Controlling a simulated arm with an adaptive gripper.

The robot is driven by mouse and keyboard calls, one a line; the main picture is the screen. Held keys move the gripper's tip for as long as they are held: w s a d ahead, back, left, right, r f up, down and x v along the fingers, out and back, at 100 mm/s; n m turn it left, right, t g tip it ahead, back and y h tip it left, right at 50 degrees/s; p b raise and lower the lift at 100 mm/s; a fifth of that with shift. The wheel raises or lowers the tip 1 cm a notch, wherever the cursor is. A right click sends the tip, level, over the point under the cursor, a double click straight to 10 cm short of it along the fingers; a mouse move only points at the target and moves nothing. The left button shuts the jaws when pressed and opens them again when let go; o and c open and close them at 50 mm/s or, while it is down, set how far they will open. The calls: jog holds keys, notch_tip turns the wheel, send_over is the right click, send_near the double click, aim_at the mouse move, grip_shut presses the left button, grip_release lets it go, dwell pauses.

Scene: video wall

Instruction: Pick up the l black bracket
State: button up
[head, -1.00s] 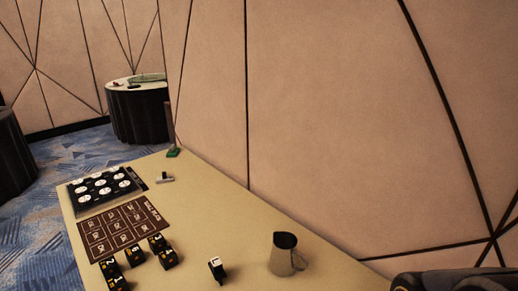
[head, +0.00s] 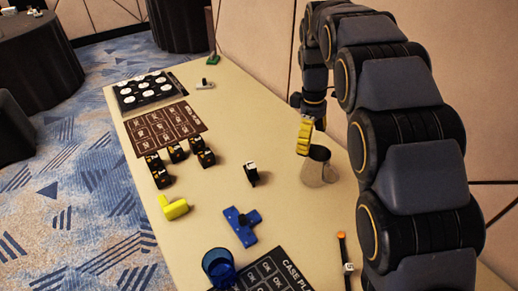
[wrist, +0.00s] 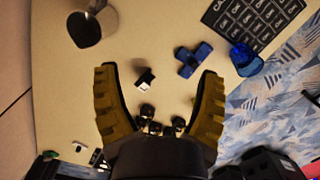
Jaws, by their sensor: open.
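A small black bracket (head: 251,173) with a white labelled face stands alone on the tan table, left of the metal pitcher. In the wrist view the black bracket (wrist: 144,79) lies between the spread fingers, near the level of their tips, with its white face showing. My gripper (head: 304,137) has yellow ribbed fingers and is above the table by the pitcher, up and right of the bracket in the head view. In the wrist view my gripper (wrist: 160,72) is wide open and empty. The label's letter is too small to read surely.
The metal pitcher (head: 318,170) stands close to my gripper. Several black labelled blocks (head: 178,152) sit left of the bracket. A yellow piece (head: 174,207), a blue bracket (head: 241,226), a blue cup (head: 218,267) and a black printed mat (head: 270,271) are nearer. Bare table surrounds the bracket.

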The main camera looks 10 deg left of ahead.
jog(key=w+a+f+n, duration=0.5)
jog(key=w+a+f, duration=0.1)
jog(key=a+f, duration=0.1)
jog(key=n+y, duration=0.1)
jog(key=n, duration=0.5)
send_over(251, 165)
jog(key=shift+t, duration=0.3)
notch_tip(251, 165, down, 8)
jog(key=shift+w+d+f, duration=0.1)
notch_tip(251, 165, down, 8)
jog(key=shift+r, duration=0.2)
jog(key=c, duration=1.2)
